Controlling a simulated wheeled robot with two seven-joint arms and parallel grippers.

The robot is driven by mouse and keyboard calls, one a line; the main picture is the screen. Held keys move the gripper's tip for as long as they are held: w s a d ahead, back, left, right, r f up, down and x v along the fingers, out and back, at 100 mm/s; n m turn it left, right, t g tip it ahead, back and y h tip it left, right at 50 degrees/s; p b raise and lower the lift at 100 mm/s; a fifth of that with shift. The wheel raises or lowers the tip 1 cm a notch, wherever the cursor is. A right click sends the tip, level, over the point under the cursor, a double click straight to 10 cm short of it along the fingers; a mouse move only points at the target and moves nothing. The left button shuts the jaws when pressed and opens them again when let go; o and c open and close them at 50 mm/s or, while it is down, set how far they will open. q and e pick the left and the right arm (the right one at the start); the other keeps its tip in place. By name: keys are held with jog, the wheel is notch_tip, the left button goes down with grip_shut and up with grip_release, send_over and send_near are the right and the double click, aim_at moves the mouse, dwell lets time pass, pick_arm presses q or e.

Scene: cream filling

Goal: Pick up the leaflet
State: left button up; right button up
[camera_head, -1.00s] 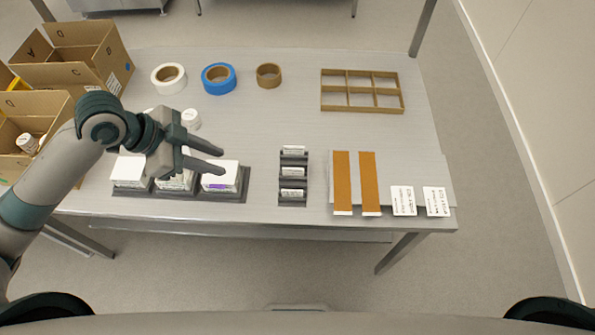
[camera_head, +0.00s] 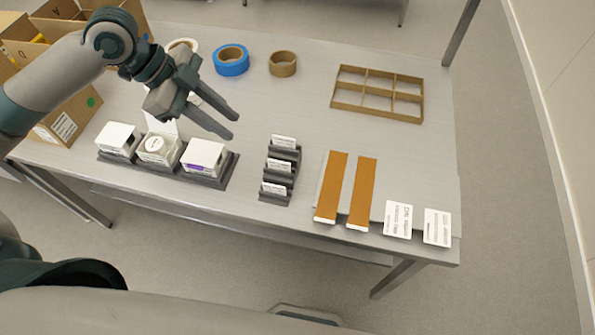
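Small white folded papers that look like leaflets stand in a dark stepped holder (camera_head: 268,182) near the middle of the table. The back leaflet (camera_head: 284,141), middle leaflet (camera_head: 279,165) and front leaflet (camera_head: 274,188) sit in separate steps. My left gripper (camera_head: 233,122) is open with nothing between its fingers. It hangs above the table, left of and behind the holder, with its fingertips pointing right. My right gripper is not in view.
A dark tray (camera_head: 224,180) holds white boxes; the middle box (camera_head: 160,148) is open with a round jar inside. Brown strips (camera_head: 331,187) and white cards (camera_head: 398,219) lie right of the holder.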

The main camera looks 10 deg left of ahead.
pick_arm(q)
jog(key=p, duration=0.1)
send_near(278, 162)
jog(key=shift+p+x, duration=0.85)
jog(key=shift+x, duration=0.8)
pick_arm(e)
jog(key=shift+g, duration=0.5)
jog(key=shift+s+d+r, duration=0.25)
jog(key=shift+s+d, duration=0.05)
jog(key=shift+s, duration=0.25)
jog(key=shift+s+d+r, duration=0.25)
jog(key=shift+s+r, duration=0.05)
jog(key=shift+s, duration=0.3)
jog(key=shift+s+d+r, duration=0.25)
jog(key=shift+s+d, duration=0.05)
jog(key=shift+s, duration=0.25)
pick_arm(q)
jog(key=shift+s+d+f, duration=0.1)
jog(key=shift+d, duration=0.05)
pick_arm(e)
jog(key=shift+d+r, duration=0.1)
pick_arm(q)
jog(key=p+x, duration=0.2)
jog(key=x, duration=0.2)
jog(key=shift+f, duration=0.2)
jog(key=shift+d+f, duration=0.1)
jog(key=shift+f, duration=0.2)
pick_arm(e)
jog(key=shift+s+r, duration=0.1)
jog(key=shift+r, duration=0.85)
